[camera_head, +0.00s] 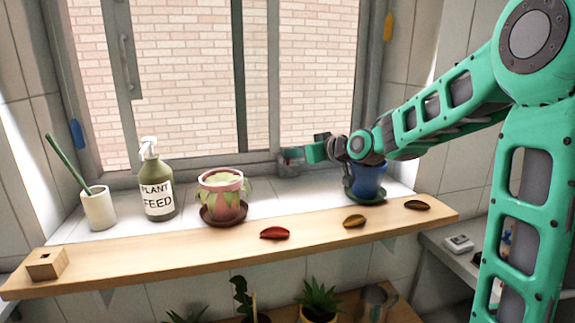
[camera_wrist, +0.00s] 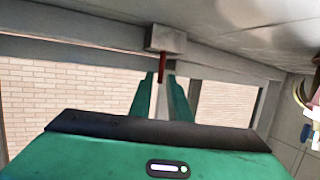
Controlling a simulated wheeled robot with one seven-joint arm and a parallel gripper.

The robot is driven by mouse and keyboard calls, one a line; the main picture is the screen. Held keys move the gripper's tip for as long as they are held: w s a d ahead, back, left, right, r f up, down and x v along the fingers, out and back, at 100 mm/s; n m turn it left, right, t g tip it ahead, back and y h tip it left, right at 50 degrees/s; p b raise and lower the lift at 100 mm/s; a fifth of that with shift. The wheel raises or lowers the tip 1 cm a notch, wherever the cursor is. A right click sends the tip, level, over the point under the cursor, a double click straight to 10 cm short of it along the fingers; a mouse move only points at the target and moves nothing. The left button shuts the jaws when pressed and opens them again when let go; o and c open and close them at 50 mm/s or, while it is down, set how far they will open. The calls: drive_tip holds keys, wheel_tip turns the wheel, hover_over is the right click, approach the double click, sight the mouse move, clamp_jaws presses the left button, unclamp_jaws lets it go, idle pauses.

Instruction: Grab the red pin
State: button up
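The red pin (camera_wrist: 162,67) shows in the wrist view as a thin dark red rod sticking out of a small grey block (camera_wrist: 166,39) on the window frame. In the head view the block (camera_head: 289,168) sits at the lower window frame, and the pin is too small to make out clearly. My gripper (camera_wrist: 161,77) has its two green fingers apart with a narrow gap. The pin's free end appears between the fingertips in the wrist view; I cannot tell whether they touch it. In the head view my gripper (camera_head: 305,153) is just right of the block.
A blue pot (camera_head: 368,182) stands below my wrist. A pink pot (camera_head: 222,190), a plant feed bottle (camera_head: 157,185) and a white cup (camera_head: 98,208) stand further left. A wooden shelf (camera_head: 150,258) runs in front, with several leaf-like pieces and a wooden block (camera_head: 46,264).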

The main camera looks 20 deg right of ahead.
drive_tip(key=shift+w+a+f, duration=0.15)
drive_tip(key=shift+w+a, duration=0.1)
drive_tip(key=shift+w, duration=0.35)
drive_tip(key=shift+c, duration=0.7)
clamp_jaws()
